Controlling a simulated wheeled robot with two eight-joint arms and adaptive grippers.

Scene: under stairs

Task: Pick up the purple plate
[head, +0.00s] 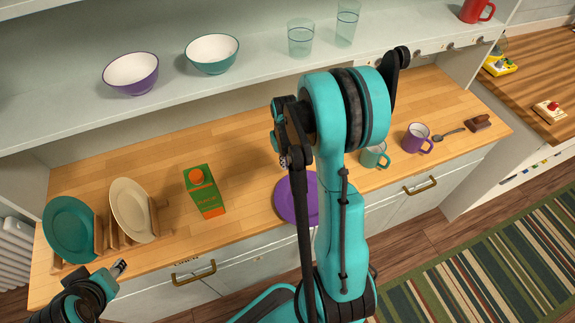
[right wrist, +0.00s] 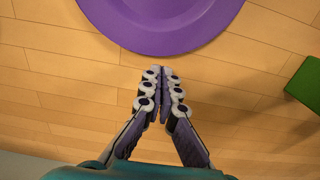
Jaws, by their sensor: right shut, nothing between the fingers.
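The purple plate (head: 291,200) lies flat on the wooden counter near its front edge. My right arm hides its right part in the head view. In the right wrist view the plate (right wrist: 160,28) is at the top, cut off by the frame. My right gripper (right wrist: 163,72) is shut and empty, its fingertips just short of the plate's rim in the picture. Whether they touch the counter is unclear. My left arm shows at the lower left of the head view, but its fingers are not clear there.
A green and orange carton (head: 204,191) stands left of the plate. A rack (head: 112,237) holds a teal plate (head: 70,229) and a cream plate (head: 134,209). A teal mug (head: 374,156) and a purple mug (head: 417,138) stand to the right. A shelf (head: 160,112) with bowls and glasses overhangs the back.

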